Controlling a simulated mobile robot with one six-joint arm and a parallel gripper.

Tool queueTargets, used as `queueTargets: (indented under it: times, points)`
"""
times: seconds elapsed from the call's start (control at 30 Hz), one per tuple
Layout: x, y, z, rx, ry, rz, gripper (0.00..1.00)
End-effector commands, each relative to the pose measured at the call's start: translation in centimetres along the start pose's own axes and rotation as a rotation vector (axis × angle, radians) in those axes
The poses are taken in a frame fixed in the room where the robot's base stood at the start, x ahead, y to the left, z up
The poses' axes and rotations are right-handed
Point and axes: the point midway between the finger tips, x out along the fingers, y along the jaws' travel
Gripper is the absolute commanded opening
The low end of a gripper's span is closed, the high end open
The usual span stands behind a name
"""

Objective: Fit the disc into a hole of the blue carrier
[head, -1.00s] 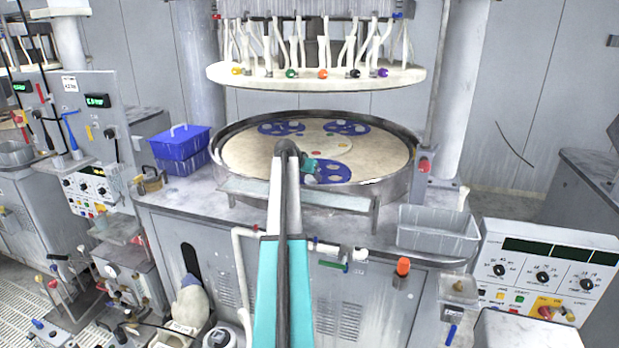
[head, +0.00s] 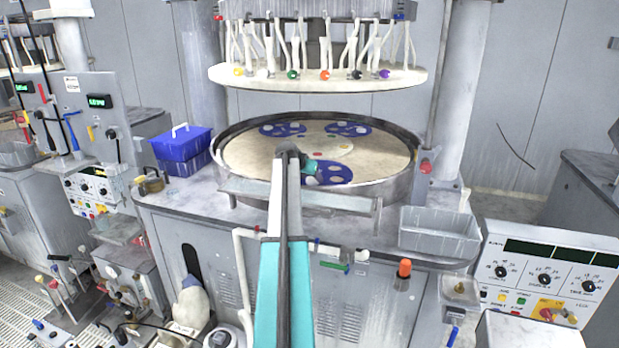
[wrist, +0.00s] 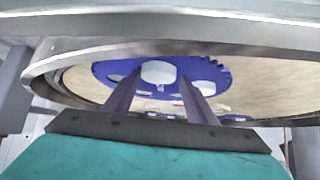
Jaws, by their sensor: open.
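The near blue carrier (head: 349,173) lies on the cream platen, and its toothed edge shows in the wrist view (wrist: 112,68). A white disc (wrist: 158,72) is at the carrier, between and just beyond my fingertips in the wrist view. I cannot tell whether it is seated in a hole or resting on the carrier. Another whitish round piece (wrist: 204,87) shows to its right, partly behind the right finger. My gripper (wrist: 160,78) is open, its two fingers apart. In the head view my gripper (head: 312,166) is over the left part of this carrier, hiding some of it.
Two more blue carriers (head: 283,130) (head: 347,129) lie at the back of the platen. A raised metal rim (head: 415,150) surrounds it. The round upper plate (head: 318,79) hangs above. A blue box (head: 181,148) and a grey bin (head: 440,232) flank it.

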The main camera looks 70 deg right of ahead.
Motion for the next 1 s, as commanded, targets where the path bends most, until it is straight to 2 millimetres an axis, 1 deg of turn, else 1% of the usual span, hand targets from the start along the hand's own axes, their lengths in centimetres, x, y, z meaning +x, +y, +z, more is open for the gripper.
queueTargets:
  times: [0.03,0.27,0.33,0.9,1.0]
  points:
    - [0.8,0.9,1.5,0.008,-0.036,0.020,0.61]
    - [0.0,0.9,0.6,0.007,-0.034,0.020,0.61]
    - [-0.6,0.9,0.9,0.006,-0.033,0.019,0.61]
    - [-9.2,0.3,0.1,0.000,-0.021,0.014,0.61]
    - [-10.4,0.3,0.0,0.000,-0.022,0.014,0.61]
